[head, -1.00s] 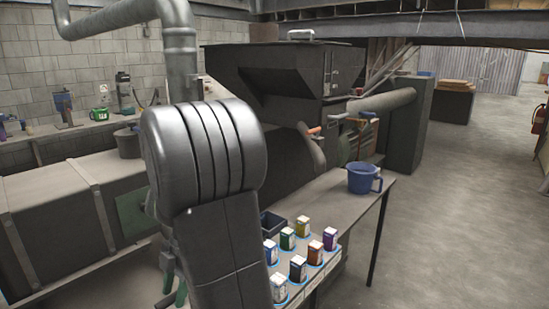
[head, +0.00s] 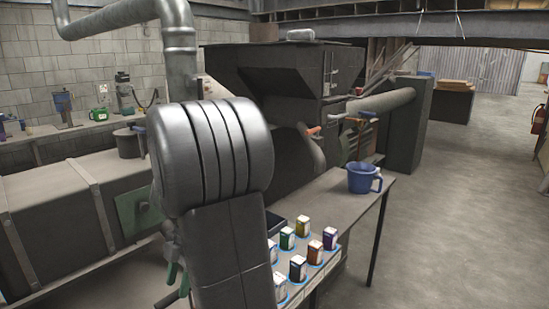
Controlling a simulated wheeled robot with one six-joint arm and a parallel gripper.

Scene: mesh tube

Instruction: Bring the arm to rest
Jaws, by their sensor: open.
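My arm stands large in the middle of the head view, with a rounded, ribbed grey joint (head: 211,155) at the top and a dark link (head: 232,255) running down to the bottom edge. My gripper does not show. The arm hides part of the dark machine and part of the bench behind it.
Several small coloured cartons (head: 298,268) stand in a rack on the bench (head: 335,200), close to the right of my arm. A blue mug (head: 363,178) stands further back on it. A dark hopper machine (head: 285,90) is behind. Open floor (head: 450,210) lies at right.

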